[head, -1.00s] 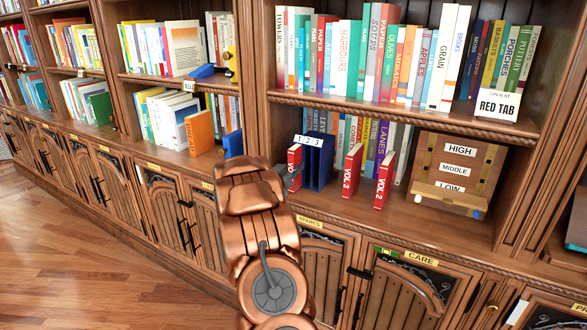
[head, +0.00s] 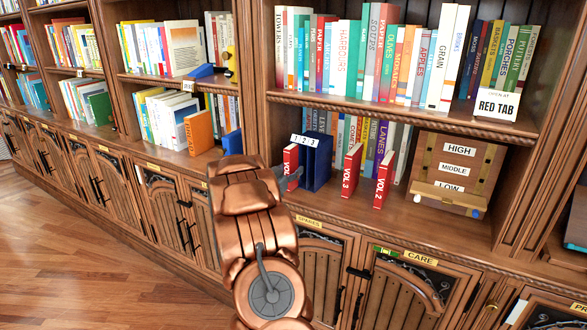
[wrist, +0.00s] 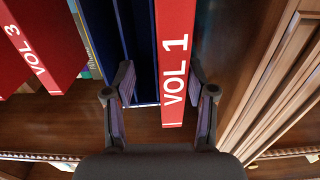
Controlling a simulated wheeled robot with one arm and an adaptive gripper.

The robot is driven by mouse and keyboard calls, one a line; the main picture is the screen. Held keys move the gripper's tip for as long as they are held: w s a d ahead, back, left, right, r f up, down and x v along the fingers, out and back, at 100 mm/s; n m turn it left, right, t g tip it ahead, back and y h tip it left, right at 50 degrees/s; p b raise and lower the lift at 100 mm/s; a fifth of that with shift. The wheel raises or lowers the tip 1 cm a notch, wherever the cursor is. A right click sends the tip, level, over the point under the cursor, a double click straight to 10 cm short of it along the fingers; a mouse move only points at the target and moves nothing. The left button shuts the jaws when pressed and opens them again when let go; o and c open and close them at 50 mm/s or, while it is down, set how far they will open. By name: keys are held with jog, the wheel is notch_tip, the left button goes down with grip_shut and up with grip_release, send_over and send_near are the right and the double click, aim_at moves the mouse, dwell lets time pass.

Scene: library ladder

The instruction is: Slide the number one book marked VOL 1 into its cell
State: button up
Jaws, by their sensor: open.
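The red VOL 1 book (head: 291,166) stands upright at the left side of the blue holder (head: 317,166) labelled 1, 2, 3. In the wrist view its spine (wrist: 175,70) shows between my open fingers, with gaps on both sides. The spine sticks out past the front edges of the blue walls (wrist: 140,60). I cannot tell how much of the book is inside cell 1. My gripper (wrist: 157,95) is open and empty around the spine end; in the head view it is partly hidden by my arm.
The red VOL 3 (head: 352,171) and VOL 2 (head: 384,180) books stand right of the holder, with a row of books behind. A wooden panel marked HIGH, MIDDLE, LOW (head: 455,172) is further right. A shelf upright (wrist: 275,90) is close beside my gripper.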

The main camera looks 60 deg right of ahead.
jog(key=a, duration=0.9)
jog(key=shift+s+a, duration=0.2)
jog(key=shift+a, duration=0.05)
jog(key=shift+w, duration=0.1)
jog(key=c, duration=0.4)
jog(key=w+b, duration=0.1)
jog(key=b, duration=0.4)
jog(key=shift+w+a+r, duration=0.15)
jog(key=shift+w, duration=0.25)
jog(key=c, duration=0.6)
jog(key=shift+w+n+b, duration=0.2)
jog(key=shift+n+b, duration=0.2)
jog(key=shift+b, duration=0.85)
grip_shut()
jog(key=shift+b, duration=0.65)
jog(key=shift+s+b, duration=0.1)
jog(key=shift+b, duration=0.5)
jog(key=b, duration=0.1)
jog(key=s+f+b, duration=0.1)
jog(key=b, duration=0.1)
jog(key=shift+d+f+n+b, duration=0.15)
jog(key=shift+d+n+b, duration=0.1)
jog(key=shift+n+b, duration=0.05)
